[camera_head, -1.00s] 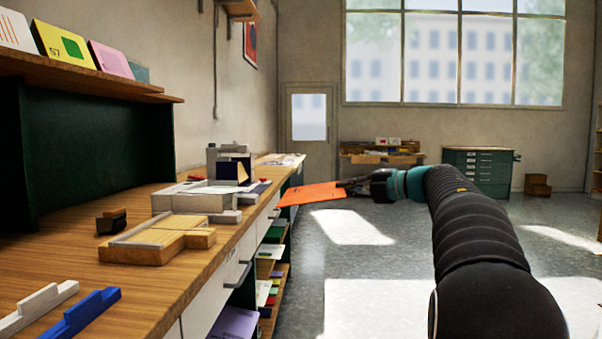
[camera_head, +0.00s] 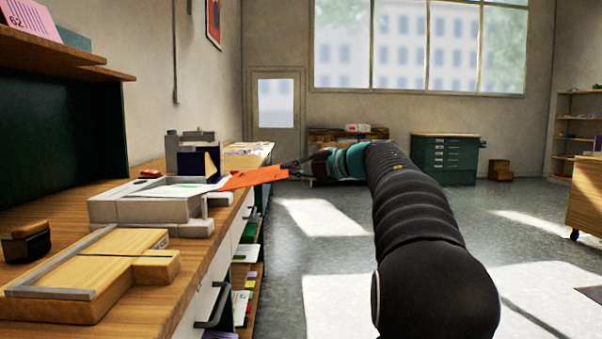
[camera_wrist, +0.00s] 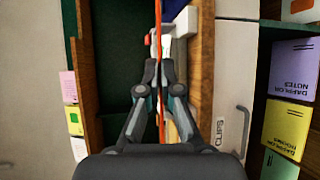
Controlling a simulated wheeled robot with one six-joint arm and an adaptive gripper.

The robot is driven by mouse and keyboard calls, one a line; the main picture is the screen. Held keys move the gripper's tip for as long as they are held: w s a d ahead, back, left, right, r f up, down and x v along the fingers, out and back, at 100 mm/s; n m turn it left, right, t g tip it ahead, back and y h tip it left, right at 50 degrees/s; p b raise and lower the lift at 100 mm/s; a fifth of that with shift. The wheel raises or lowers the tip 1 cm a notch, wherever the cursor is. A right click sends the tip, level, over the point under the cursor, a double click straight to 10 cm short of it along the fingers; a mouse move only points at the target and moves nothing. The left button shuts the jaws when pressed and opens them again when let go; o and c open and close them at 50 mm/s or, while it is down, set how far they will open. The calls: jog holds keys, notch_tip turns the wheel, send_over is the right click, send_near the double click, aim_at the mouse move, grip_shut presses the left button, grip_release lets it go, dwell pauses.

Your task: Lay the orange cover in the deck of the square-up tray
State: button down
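The orange cover (camera_head: 252,179) is a thin flat sheet held by one edge in my gripper (camera_head: 292,169), out past the front edge of the worktop. In the wrist view the cover (camera_wrist: 159,30) shows edge-on as a thin orange line between the closed fingertips (camera_wrist: 159,72). A wooden tray with a grey raised fence along its sides (camera_head: 118,272) lies on the worktop at lower left; it looks like the square-up tray. Its deck looks bare. The cover is beyond it and to its right, apart from it.
A grey block-like tray (camera_head: 140,210) with papers and an upright grey device (camera_head: 192,157) stand on the worktop near the cover. A dark brown object (camera_head: 26,241) lies left. Drawers and open shelves (camera_head: 246,285) are below the worktop edge.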

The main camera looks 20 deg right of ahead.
aim_at(260, 179)
jog(key=w+a+b, duration=0.1)
jog(key=w+a, duration=0.2)
jog(key=a, duration=0.5)
jog(key=w+a+b, duration=0.2)
jog(key=w+a, duration=0.1)
jog(key=a, duration=0.4)
jog(key=shift+w+a+f, duration=0.2)
jog(key=shift+w+a, duration=0.05)
jog(key=shift+a, duration=0.15)
jog(key=c, duration=1.2)
grip_release()
jog(key=shift+c, duration=0.2)
jog(key=shift+s+d, duration=0.1)
jog(key=v, duration=1.1)
jog(key=shift+s+d+r, duration=0.1)
jog(key=shift+s+d, duration=0.1)
jog(key=shift+s, duration=0.1)
